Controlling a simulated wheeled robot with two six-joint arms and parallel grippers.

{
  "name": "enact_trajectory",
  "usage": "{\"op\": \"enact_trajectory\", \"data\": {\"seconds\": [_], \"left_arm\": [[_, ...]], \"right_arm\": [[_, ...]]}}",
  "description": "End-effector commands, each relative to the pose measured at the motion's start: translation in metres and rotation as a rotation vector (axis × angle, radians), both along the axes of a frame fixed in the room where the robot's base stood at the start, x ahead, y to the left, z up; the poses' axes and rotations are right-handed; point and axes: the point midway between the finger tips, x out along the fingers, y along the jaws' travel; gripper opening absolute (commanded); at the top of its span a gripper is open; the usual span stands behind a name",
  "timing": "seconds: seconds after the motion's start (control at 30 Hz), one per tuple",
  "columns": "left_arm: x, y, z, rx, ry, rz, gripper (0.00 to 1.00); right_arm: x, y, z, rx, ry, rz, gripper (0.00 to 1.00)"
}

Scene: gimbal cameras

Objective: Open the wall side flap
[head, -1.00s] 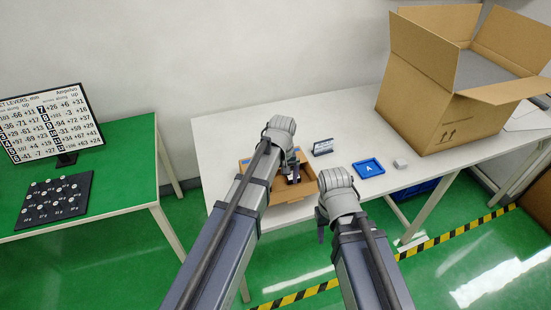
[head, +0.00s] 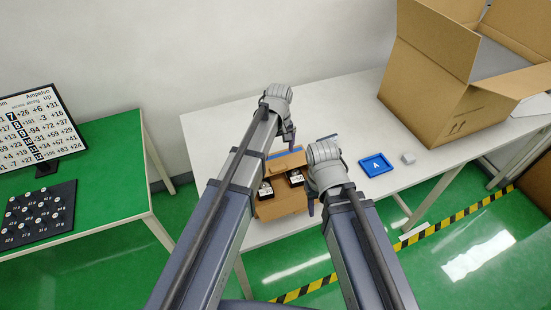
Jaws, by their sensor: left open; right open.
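A small brown carton (head: 281,204) stands on the white table between my two arms, partly hidden by them. Dark objects with white labels show inside it. Its wall-side flap (head: 287,162) appears as a brown panel at the far edge, with a blue strip along it; its exact angle is hard to tell. My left gripper (head: 288,137) is open and empty, just beyond the carton on the wall side. My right gripper (head: 311,207) is beside the carton's right side, its fingers mostly hidden by its wrist; whether it touches the carton is unclear.
A large open box (head: 430,95) stands at the table's right. A green table (head: 112,165) with a monitor (head: 38,127) is at left. The wall is behind.

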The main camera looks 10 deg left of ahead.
Motion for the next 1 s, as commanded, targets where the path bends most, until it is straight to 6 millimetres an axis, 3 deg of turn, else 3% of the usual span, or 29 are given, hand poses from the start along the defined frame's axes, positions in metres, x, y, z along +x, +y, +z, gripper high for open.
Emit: {"op": "enact_trajectory", "data": {"seconds": [0.27,0.8,1.0], "left_arm": [[0.0,0.0,-0.008,0.0,0.0,0.0,1.0],[0.0,0.0,-0.07,0.0,0.0,-0.001,1.0],[0.0,0.0,-0.079,0.0,0.0,0.0,1.0]], "right_arm": [[0.0,0.0,-0.008,0.0,0.0,0.0,0.5],[0.0,0.0,-0.071,0.0,0.0,-0.002,0.5],[0.0,0.0,-0.079,0.0,0.0,-0.002,0.5]]}}
